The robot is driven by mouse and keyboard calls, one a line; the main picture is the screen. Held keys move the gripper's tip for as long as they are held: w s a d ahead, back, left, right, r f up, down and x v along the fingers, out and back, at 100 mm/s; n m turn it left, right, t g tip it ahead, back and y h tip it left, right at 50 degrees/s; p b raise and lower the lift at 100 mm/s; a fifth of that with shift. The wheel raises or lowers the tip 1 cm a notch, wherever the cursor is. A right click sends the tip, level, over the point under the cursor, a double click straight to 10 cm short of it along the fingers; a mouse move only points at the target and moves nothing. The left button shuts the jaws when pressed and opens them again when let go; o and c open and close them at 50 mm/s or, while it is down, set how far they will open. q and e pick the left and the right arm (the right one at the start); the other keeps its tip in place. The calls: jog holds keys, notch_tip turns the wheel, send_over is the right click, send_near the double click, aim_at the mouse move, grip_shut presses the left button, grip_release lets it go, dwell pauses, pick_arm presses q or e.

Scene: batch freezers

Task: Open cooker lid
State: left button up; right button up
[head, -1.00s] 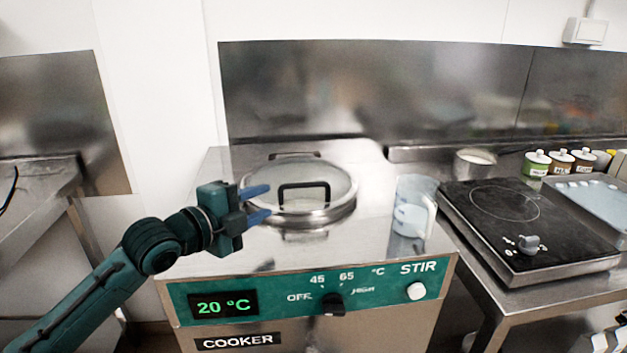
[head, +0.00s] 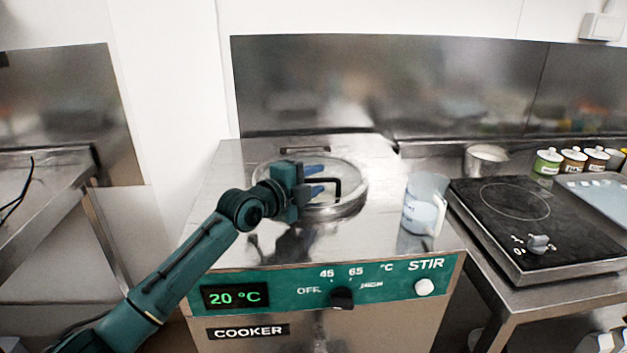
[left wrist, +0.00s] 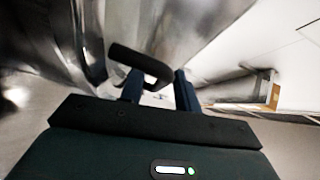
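The cooker (head: 220,235) stands in front of me with its round glass lid (head: 350,205) down on its top. The lid has a metal rim and a black bar handle (head: 339,188). My left gripper (head: 316,180) is over the lid at the handle, its blue fingers apart and pointing right. In the left wrist view the handle (left wrist: 140,60) reaches across the gap between the open fingers (left wrist: 158,88). I cannot tell whether they touch it. The gripper hides the lid's left part. My right gripper is not in view.
A clear jug (head: 424,205) stands on the cooker's top, right of the lid. A black hotplate (head: 510,240), a metal pot (head: 485,160) and several small labelled jars (head: 572,160) are on the right counter. A steel backsplash (head: 330,85) rises behind.

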pick_arm(q)
grip_shut()
dwell(0.3)
dwell(0.3)
